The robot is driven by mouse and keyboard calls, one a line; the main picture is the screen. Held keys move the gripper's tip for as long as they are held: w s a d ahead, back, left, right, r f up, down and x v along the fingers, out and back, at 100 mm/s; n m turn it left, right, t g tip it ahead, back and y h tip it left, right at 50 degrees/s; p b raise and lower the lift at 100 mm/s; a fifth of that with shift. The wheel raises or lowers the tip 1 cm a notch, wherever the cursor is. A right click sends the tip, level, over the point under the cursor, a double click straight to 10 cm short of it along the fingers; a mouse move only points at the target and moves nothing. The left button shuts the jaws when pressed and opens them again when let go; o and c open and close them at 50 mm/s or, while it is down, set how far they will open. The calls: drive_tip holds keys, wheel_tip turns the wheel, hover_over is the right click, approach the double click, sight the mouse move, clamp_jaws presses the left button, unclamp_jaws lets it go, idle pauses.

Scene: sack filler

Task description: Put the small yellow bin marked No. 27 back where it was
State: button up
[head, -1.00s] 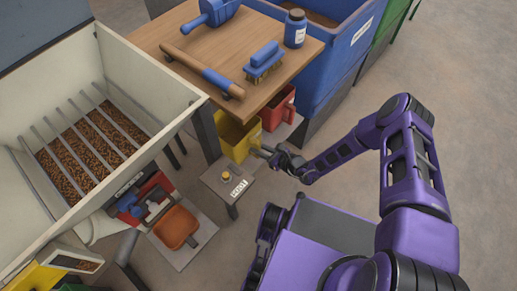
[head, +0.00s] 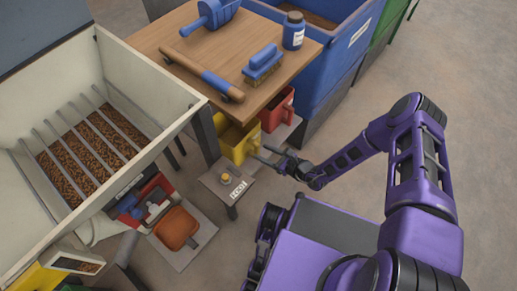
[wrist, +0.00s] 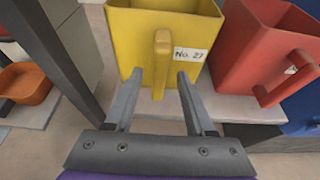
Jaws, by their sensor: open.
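The small yellow bin (wrist: 140,40) has a label reading No. 27 (wrist: 190,54) and a vertical handle (wrist: 161,62) on its front. It stands upright on a low pale shelf under the wooden table, and it also shows in the head view (head: 236,144). My gripper (wrist: 160,78) is open, with one finger on each side of the handle's lower part in the picture. I cannot tell whether the fingers touch the bin. In the head view my gripper (head: 260,153) is just in front of the bin.
A red bin (wrist: 262,50) stands to the right on the same shelf (wrist: 240,107). The wooden table (head: 190,50) overhangs the bins.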

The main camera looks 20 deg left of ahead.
drive_tip(key=p+v, duration=0.1)
drive_tip(key=v, duration=0.7)
drive_tip(key=shift+d, duration=0.25)
